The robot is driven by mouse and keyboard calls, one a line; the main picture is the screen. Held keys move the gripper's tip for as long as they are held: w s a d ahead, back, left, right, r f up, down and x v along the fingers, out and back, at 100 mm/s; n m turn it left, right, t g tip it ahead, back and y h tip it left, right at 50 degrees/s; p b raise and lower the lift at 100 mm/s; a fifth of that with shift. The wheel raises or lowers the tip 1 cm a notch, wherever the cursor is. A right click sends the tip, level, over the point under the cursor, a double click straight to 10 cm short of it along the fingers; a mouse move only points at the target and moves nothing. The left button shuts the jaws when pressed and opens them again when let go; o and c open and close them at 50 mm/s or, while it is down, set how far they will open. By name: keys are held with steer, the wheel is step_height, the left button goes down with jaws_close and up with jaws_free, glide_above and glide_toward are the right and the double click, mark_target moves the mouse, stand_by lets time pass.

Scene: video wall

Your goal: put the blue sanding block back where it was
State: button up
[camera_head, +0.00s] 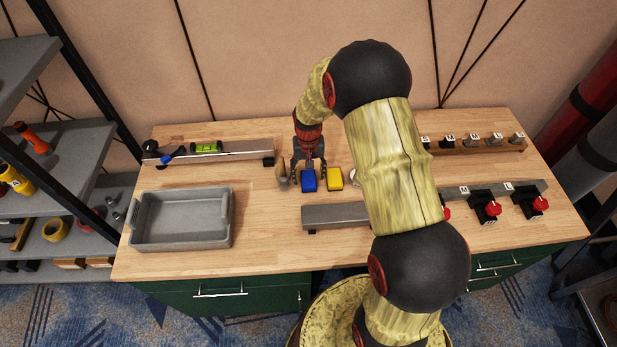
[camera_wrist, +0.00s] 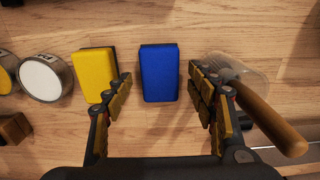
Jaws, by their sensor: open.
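The blue sanding block (camera_head: 309,180) lies on the wooden workbench, just left of a yellow sanding block (camera_head: 335,178). In the wrist view the blue block (camera_wrist: 159,72) lies ahead of and between my open fingers, with wood showing around it. The yellow block (camera_wrist: 97,76) is to its left there, partly behind my left finger. My gripper (camera_head: 309,166) is open and empty, pointing down at the blue block; it also shows in the wrist view (camera_wrist: 163,92). I cannot tell whether a finger touches either block.
A wooden-handled tool (camera_wrist: 262,112) lies close beside my right finger. A round white-faced roll (camera_wrist: 42,78) is left of the yellow block. A grey tray (camera_head: 182,220) stands at the bench's left. A grey rail (camera_head: 335,215) lies in front of the blocks.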

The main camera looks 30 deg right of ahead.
step_height(320, 180, up, 10)
steer(key=p, duration=0.2)
step_height(320, 180, up, 10)
steer(key=n+t, duration=0.1)
glide_above(308, 178)
steer(key=s+a, duration=0.3)
steer(key=s+a+r+n+t, duration=0.1)
steer(key=s+a+r+t, duration=0.15)
steer(key=s+r, duration=0.5)
steer(key=s+a+r+n+t, duration=0.1)
steer(key=s+a+r, duration=0.1)
steer(key=s+r, duration=0.2)
steer(key=s+a+r+n+t, duration=0.1)
steer(key=s+a+r, duration=0.2)
steer(key=s, duration=0.8)
steer(key=shift+a+r+n, duration=0.25)
steer(key=shift+r+n, duration=0.05)
steer(key=shift+r, duration=0.65)
steer(key=shift+f+b, duration=0.4)
steer(key=shift+b, duration=0.1)
